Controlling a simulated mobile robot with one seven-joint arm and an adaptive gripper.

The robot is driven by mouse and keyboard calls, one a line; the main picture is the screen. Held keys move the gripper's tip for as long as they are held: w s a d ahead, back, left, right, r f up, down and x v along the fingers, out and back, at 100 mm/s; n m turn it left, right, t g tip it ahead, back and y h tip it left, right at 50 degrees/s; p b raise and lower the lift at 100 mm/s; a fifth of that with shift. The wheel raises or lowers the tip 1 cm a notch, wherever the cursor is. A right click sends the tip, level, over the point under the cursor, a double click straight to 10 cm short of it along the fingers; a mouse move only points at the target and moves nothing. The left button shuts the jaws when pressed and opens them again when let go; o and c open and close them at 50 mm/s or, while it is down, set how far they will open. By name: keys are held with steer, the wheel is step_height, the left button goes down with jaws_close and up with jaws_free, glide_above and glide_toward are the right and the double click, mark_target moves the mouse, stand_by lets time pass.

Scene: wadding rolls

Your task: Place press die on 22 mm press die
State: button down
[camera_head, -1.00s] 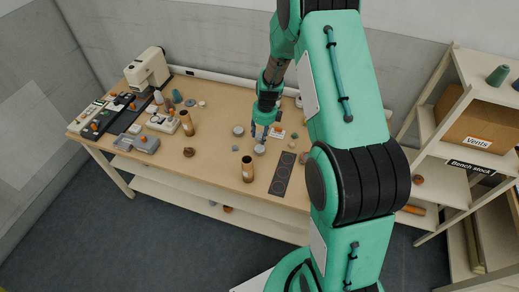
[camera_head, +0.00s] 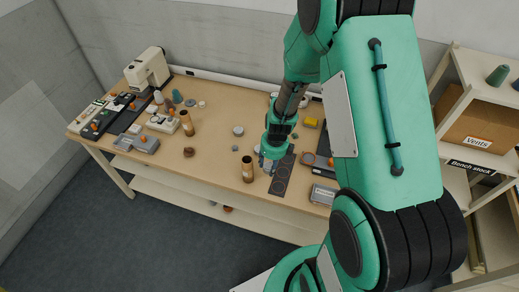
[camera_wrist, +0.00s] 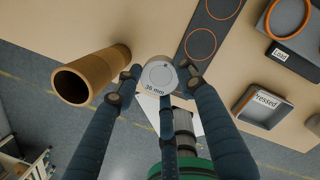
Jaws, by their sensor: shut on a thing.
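My gripper (camera_head: 268,166) is shut on a pale grey round press die (camera_wrist: 158,76), gripped between its fingers in the wrist view. Its label seems to read "36 mm". In the head view my gripper is over the bench, beside the left edge of a dark strip (camera_head: 281,179) with ring outlines. In the wrist view this strip (camera_wrist: 217,15) shows orange rings, just beyond the held die. Another grey round piece (camera_head: 238,131) stands on the bench to the upper left. I cannot read a 22 mm label on any piece.
A brown tube (camera_head: 248,169) stands close left of my gripper; it also shows in the wrist view (camera_wrist: 90,72). A grey tray marked "Pressed" (camera_wrist: 264,105) and a "Lead" tray (camera_wrist: 290,60) lie right. The bench left of the tube is fairly clear.

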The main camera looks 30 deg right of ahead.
stand_by(0.4)
steer(key=w+d, duration=0.1)
steer(key=w, duration=0.4)
steer(key=w+d+f+b, duration=0.1)
steer(key=w, duration=0.4)
steer(key=w+d, duration=0.1)
steer(key=w, duration=0.4)
steer(key=shift+w+d+f, duration=0.2)
steer(key=shift+w, duration=0.1)
steer(key=shift+f+b, duration=0.5)
steer(key=shift+f, duration=1.25)
steer(key=shift+f, duration=0.1)
steer(key=c, duration=1.1)
jaws_free()
steer(key=r, duration=0.4)
steer(key=s+r+p, duration=0.1)
steer(key=r, duration=0.7)
steer(key=shift+s+d+p, duration=0.2)
steer(key=shift+s+p, duration=0.05)
steer(key=shift+p, duration=0.05)
